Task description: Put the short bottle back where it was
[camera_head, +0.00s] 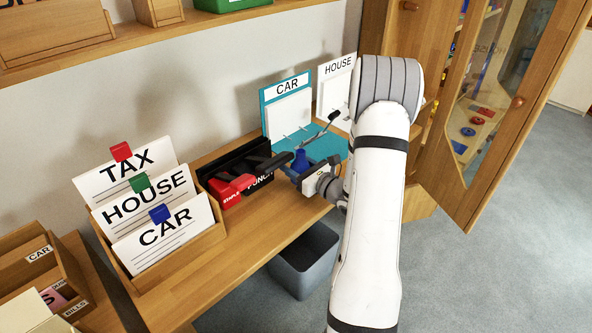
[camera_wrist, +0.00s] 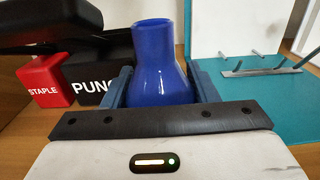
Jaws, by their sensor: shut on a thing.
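A short blue bottle (camera_wrist: 158,66) with a narrow neck stands between my gripper's two fingers in the wrist view. It looks upright. My gripper (camera_wrist: 160,88) is shut on it, with a finger on each side. In the head view the blue bottle (camera_head: 300,160) shows at my gripper (camera_head: 303,172), over the desk between the punch and the teal binder. My gripper hides the bottle's base, so I cannot tell whether it touches the desk.
A red stapler (camera_head: 230,190) and a black punch (camera_head: 262,180) stand left of my gripper. An open teal CAR binder (camera_head: 322,146) lies behind it. A card box (camera_head: 185,250) is further left, a grey bin (camera_head: 303,262) below the desk, and an open cabinet door (camera_head: 500,110) right.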

